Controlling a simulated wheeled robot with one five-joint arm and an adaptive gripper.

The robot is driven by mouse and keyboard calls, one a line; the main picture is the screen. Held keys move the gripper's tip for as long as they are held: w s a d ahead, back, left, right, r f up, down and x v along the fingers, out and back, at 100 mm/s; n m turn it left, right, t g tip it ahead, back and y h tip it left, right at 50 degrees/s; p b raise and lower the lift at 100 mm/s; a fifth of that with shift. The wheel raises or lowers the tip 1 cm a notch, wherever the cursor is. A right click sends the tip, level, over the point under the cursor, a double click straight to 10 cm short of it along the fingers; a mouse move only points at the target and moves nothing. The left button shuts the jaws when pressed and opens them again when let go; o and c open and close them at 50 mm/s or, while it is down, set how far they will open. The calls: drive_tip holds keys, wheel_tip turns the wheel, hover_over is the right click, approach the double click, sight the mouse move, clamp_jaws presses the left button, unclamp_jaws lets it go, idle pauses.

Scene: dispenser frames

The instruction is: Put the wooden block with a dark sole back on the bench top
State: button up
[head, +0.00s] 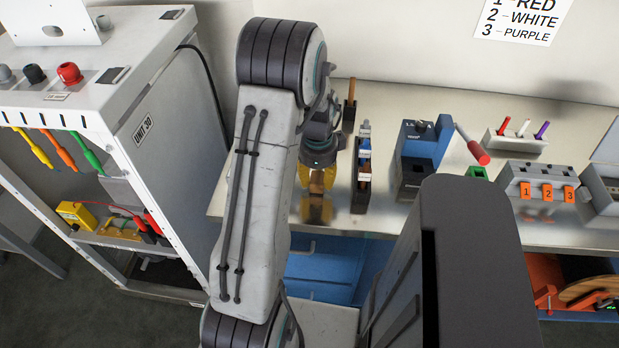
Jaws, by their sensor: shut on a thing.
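My gripper (316,208), with yellow fingers, points down over the front left part of the metal bench top (390,104). It is shut on a brown wooden piece (316,182), which looks like the wooden block. The fingers and my arm hide most of the block, and I cannot make out its dark sole. I cannot tell whether the block touches the bench top or is held just above it.
Close right of my gripper stands a dark upright holder (363,170). Further right are a blue device (421,150), a red-handled lever (477,152), a pen rack (515,141) and a numbered switch box (540,183). A white cabinet (165,150) stands left, across a gap.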

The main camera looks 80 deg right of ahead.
sight(317, 178)
drive_tip(key=shift+f, duration=0.1)
drive_tip(key=shift+f, duration=0.1)
drive_tip(key=o, duration=1.1)
drive_tip(key=shift+o, duration=0.2)
drive_tip(key=shift+r, duration=0.5)
wheel_tip(317, 178, up, 12)
drive_tip(key=b, duration=0.3)
drive_tip(key=shift+a+f+b, duration=0.25)
drive_tip(key=shift+a+b, duration=0.1)
